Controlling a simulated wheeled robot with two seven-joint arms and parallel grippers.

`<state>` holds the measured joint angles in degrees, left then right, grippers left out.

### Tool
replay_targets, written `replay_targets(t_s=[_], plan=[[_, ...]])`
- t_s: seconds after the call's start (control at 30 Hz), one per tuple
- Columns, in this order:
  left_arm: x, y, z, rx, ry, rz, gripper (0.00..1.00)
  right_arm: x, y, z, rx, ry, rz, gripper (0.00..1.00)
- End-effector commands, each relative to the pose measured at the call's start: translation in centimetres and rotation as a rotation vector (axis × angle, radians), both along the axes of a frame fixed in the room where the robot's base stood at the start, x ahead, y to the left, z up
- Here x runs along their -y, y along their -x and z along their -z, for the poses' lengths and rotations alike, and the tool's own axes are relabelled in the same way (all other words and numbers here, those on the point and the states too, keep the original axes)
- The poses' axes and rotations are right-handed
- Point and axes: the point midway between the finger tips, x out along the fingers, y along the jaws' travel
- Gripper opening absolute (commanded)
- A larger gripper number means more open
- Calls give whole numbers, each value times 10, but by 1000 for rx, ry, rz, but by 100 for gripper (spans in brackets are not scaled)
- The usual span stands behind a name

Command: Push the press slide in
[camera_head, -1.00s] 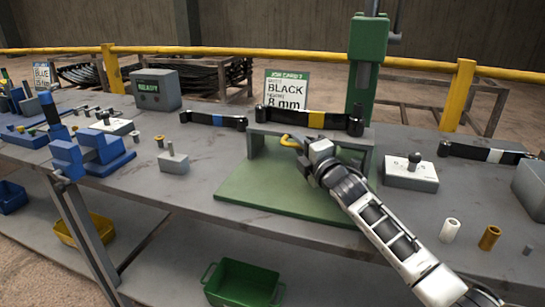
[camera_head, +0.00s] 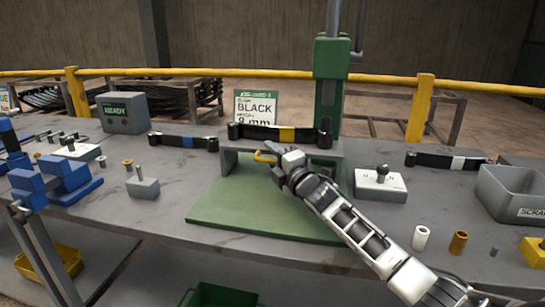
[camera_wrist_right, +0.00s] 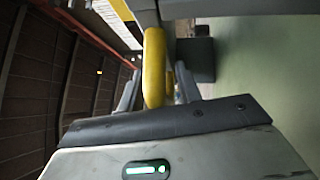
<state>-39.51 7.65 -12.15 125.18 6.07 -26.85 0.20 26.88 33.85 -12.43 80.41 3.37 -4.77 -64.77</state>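The press has a green column (camera_head: 331,85), a grey bridge (camera_head: 231,158) and a green base plate (camera_head: 225,212). A yellow loop handle (camera_head: 264,156) sticks out at the front of the bridge, at the slide; the slide's body is mostly hidden behind my right gripper. My right gripper (camera_head: 279,160) is at this handle, its arm reaching in from the lower right. In the right wrist view the yellow handle (camera_wrist_right: 154,68) stands between the two spread fingertips (camera_wrist_right: 157,90); I cannot tell whether they touch it. My left gripper is not in view.
A black bar with a yellow band (camera_head: 287,134) lies across the press top. A white block with a black knob (camera_head: 380,184) stands close right of my arm. A scrap bin (camera_head: 510,190) is at the right. A small grey block (camera_head: 143,188) stands left of the base plate.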

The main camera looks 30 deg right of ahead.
Motion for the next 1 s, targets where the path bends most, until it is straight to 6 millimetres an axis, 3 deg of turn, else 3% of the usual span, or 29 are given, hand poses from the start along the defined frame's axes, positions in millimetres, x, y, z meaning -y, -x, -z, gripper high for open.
replay_targets(t_s=[0.27, 0.7, 1.0], plan=[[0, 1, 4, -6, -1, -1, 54, 0, 15, 7, -8, -2, 0, 34], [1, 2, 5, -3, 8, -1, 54, 3, 109, 18, -5, 3, -2, 34], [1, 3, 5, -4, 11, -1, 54, 6, 151, 22, -2, -1, -1, 34]])
